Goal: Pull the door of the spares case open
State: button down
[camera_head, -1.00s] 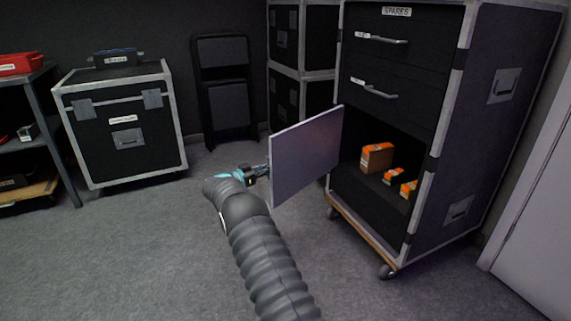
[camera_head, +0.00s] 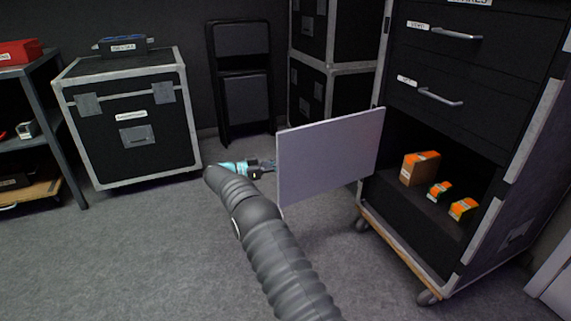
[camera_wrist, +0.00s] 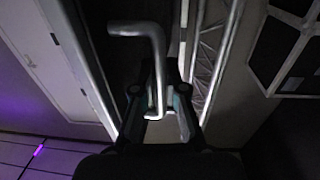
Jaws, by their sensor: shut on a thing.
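The spares case (camera_head: 440,65) is a tall dark cabinet with metal edges at the right of the head view. Its grey door (camera_head: 330,158) stands swung wide open to the left, and the lower compartment is exposed. My gripper (camera_head: 268,167) is at the far left edge of the door, with its fingertips partly hidden behind the door. In the wrist view a bent metal handle (camera_wrist: 150,35) runs down between the fingers of my gripper (camera_wrist: 160,112), which is shut on it.
Orange-topped boxes (camera_head: 420,168) sit inside the compartment. Two drawers with bar handles (camera_head: 440,95) are above it. A black case (camera_head: 130,125) stands at left, a folded chair (camera_head: 240,80) behind. The grey floor (camera_head: 150,250) in front is clear.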

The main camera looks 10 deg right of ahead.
jog(key=shift+d, duration=0.25)
jog(key=c, duration=1.2)
grip_release()
jog(key=shift+d, duration=0.2)
jog(key=shift+a, duration=0.35)
jog(key=a, duration=0.7)
jog(key=shift+s+a, duration=0.2)
jog(key=shift+s, duration=0.25)
